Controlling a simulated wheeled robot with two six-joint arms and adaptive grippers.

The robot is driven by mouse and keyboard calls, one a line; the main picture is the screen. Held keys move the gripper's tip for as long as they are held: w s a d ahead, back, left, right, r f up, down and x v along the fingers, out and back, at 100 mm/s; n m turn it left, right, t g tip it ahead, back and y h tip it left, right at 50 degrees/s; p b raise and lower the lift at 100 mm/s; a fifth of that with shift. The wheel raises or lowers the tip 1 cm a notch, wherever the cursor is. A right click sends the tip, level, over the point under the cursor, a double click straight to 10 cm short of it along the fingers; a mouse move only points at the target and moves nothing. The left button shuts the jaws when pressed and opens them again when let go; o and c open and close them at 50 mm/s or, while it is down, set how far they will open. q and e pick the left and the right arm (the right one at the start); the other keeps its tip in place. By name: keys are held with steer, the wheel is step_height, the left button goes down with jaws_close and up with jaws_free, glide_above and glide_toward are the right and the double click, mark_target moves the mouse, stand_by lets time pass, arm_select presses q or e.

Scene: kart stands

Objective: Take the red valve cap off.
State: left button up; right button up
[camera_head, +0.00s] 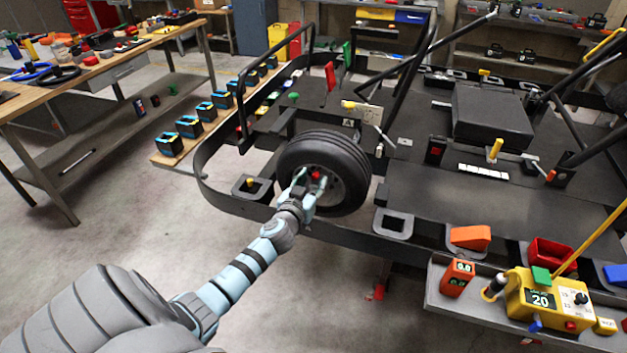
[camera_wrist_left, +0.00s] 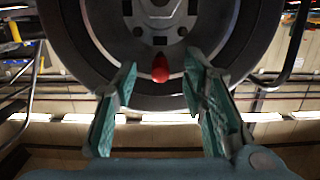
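The red valve cap (camera_head: 316,175) sits on the wheel (camera_head: 352,163) of the kart, low on the rim's face. In the left wrist view the red cap (camera_wrist_left: 160,69) shows between and just beyond the fingertips. My left gripper (camera_head: 312,182) is at the wheel, its fingers spread to either side of the cap. In the left wrist view the gripper (camera_wrist_left: 160,75) is open, with clear gaps between each finger and the cap. My right gripper is not in view.
The kart frame (camera_head: 240,207) surrounds the wheel. A workbench (camera_head: 110,65) with tools stands at the left. The floor at the left front is clear.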

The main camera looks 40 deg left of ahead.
arm_select(q)
steer(key=shift+w+a+f, duration=0.1)
steer(key=shift+w+a, duration=0.05)
steer(key=shift+w, duration=0.3)
jaws_close()
steer(key=shift+s, duration=0.15)
stand_by(0.5)
steer(key=shift+r+p+v, duration=0.2)
steer(key=shift+p+v, duration=0.2)
steer(key=shift+v, duration=2.55)
